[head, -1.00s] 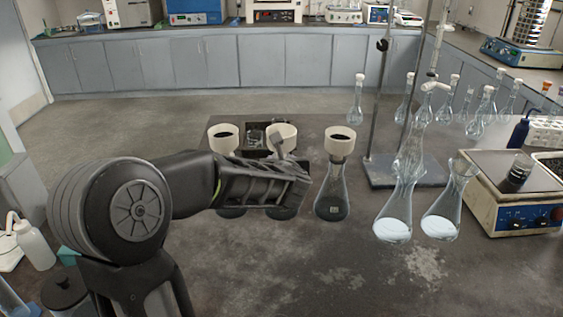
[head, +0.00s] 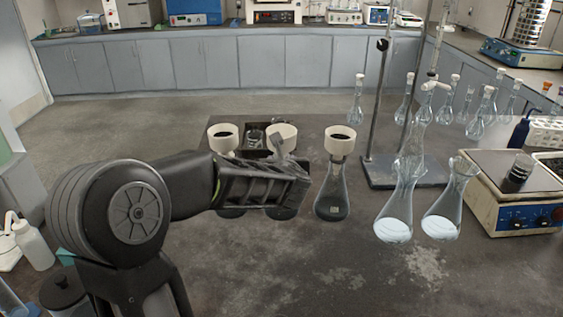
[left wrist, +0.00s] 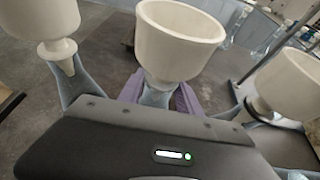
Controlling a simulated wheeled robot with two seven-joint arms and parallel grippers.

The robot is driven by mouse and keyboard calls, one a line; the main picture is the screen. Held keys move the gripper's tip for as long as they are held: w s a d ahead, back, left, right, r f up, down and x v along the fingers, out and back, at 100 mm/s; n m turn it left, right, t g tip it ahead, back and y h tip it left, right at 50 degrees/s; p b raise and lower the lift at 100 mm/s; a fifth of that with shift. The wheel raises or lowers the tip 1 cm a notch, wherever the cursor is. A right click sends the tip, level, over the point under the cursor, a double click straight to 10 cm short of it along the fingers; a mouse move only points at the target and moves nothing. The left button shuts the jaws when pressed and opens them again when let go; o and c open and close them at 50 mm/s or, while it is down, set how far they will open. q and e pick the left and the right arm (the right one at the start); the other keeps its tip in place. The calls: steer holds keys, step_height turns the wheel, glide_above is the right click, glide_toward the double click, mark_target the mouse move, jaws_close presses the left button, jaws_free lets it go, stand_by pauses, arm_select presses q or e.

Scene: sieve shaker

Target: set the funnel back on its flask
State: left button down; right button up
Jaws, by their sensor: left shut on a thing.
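A white funnel (head: 291,129) stands above the middle dark flask (head: 286,213), mostly hidden behind my left arm. My left gripper (head: 284,150) is at this funnel's lower part. In the left wrist view the white funnel (left wrist: 180,40) is upright to slightly tilted, with the purple fingers (left wrist: 157,97) on both sides just below its cup. The fingers are shut there. A greyish neck shows between them; I cannot tell whether the stem sits fully in the flask. My right gripper is not in view.
Similar funnels stand on flasks at left (head: 223,135) and right (head: 340,140). A black tray (head: 250,152) lies behind. Clear flasks (head: 394,229), a stand base (head: 385,173) and a hot plate (head: 520,208) are to the right.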

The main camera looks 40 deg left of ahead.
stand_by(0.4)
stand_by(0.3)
arm_select(q)
steer(key=c, duration=0.7)
jaws_free()
steer(key=shift+c, duration=0.2)
steer(key=p+v, duration=0.1)
steer(key=v, duration=0.7)
stand_by(0.7)
